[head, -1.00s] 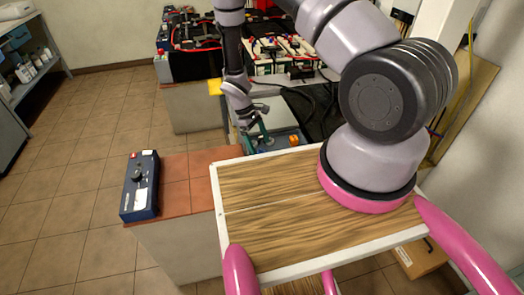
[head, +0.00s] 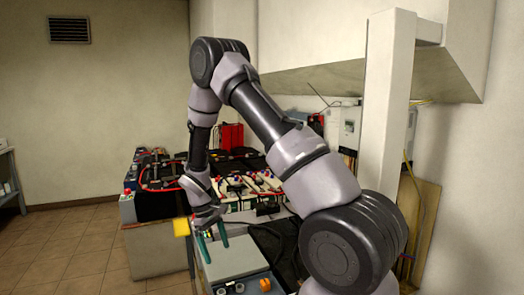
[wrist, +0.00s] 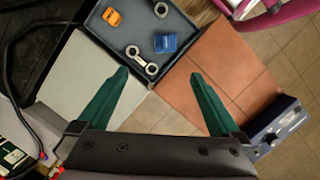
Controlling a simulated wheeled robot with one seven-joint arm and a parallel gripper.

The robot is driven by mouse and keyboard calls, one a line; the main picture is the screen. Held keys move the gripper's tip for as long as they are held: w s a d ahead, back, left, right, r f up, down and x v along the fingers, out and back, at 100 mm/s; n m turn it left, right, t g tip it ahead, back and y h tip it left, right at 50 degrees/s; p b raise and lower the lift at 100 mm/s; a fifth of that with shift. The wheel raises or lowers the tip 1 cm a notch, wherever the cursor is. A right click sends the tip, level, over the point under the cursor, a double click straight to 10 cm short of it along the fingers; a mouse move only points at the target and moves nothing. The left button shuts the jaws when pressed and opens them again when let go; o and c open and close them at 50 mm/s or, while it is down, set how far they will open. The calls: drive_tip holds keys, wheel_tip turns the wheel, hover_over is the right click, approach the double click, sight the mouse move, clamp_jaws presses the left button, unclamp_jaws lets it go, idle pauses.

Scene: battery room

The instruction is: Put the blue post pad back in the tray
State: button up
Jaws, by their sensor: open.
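The blue post pad (wrist: 165,43) lies inside the dark tray (wrist: 107,42), near its right wall in the wrist view. An orange pad (wrist: 113,18), a metal link with two round ends (wrist: 141,60) and loose rings (wrist: 161,10) lie in the same tray. My gripper (wrist: 160,75) has green fingers spread wide, with nothing between them. Its fingertips show just short of the tray's near corner. In the head view my gripper (head: 214,250) hangs over the grey surface behind the tray (head: 250,277); the blue pad is not clear there.
A grey flat surface (wrist: 80,75) and a red-brown tiled top (wrist: 225,65) flank the tray. A blue box with a dial (wrist: 286,122) stands at the right. Batteries with cables (head: 165,175) stand beyond my arm, and a white post (head: 388,110) rises at right.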

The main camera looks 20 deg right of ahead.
drive_tip(key=s+d+r+m+t+y, duration=0.1)
drive_tip(key=s+d+r+m+t, duration=0.15)
drive_tip(key=r, duration=1.15)
drive_tip(key=s+d+r+m+t+y, duration=0.1)
drive_tip(key=d+r+m+t+y, duration=0.15)
drive_tip(key=r, duration=1.05)
drive_tip(key=s+d+r+m+t, duration=0.2)
drive_tip(key=s+r+m, duration=0.1)
drive_tip(key=s+r, duration=0.4)
drive_tip(key=s+d+r+m+t, duration=0.1)
drive_tip(key=s+r+m+t, duration=0.1)
drive_tip(key=s+r, duration=0.5)
drive_tip(key=s+m, duration=0.1)
drive_tip(key=s, duration=0.1)
drive_tip(key=shift+s+d+r+t+y, duration=0.3)
drive_tip(key=shift+d+y, duration=0.05)
drive_tip(key=shift+d, duration=0.05)
